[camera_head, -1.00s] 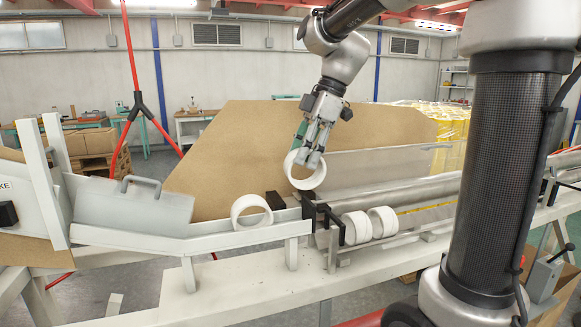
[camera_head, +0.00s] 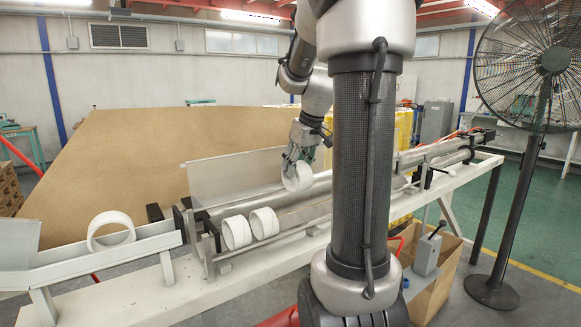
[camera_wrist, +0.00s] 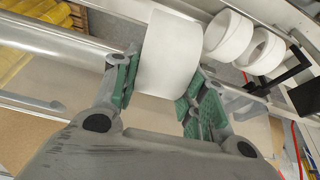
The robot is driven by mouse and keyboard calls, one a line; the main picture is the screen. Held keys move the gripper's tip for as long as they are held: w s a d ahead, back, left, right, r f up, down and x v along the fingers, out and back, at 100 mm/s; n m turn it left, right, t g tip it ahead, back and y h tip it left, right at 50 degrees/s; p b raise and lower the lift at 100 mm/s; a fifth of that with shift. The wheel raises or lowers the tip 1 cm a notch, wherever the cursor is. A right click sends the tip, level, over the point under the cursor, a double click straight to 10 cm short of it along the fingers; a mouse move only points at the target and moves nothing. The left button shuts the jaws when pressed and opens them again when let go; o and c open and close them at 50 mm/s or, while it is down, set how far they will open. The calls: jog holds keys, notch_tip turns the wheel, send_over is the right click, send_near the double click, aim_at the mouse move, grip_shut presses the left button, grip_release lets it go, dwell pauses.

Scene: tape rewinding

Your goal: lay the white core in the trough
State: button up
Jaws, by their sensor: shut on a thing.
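My gripper (camera_head: 301,158) is shut on a white core (camera_head: 297,177), a short wide ring, and holds it over the metal rollers. In the wrist view the green finger pads of my gripper (camera_wrist: 158,92) press on both sides of the held core (camera_wrist: 167,55). Two more white cores (camera_head: 236,232) (camera_head: 264,223) lie side by side in the trough (camera_head: 290,217) along the front of the rollers. In the wrist view these two cores (camera_wrist: 228,36) are at upper right, apart from the held one.
Another white core (camera_head: 111,231) rests on the white chute (camera_head: 150,238) at left. A black bracket (camera_head: 208,222) stands between chute and trough. The trough is clear to the right of its two cores, partly hidden by my arm. A fan (camera_head: 545,80) stands at right.

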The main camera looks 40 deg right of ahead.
jog(key=shift+m, duration=0.3)
jog(key=shift+f, duration=0.3)
notch_tip(320, 180, down, 11)
jog(key=shift+r, duration=0.15)
jog(key=shift+w, duration=0.1)
dwell(0.3)
jog(key=o, duration=0.9)
jog(key=shift+c, duration=0.2)
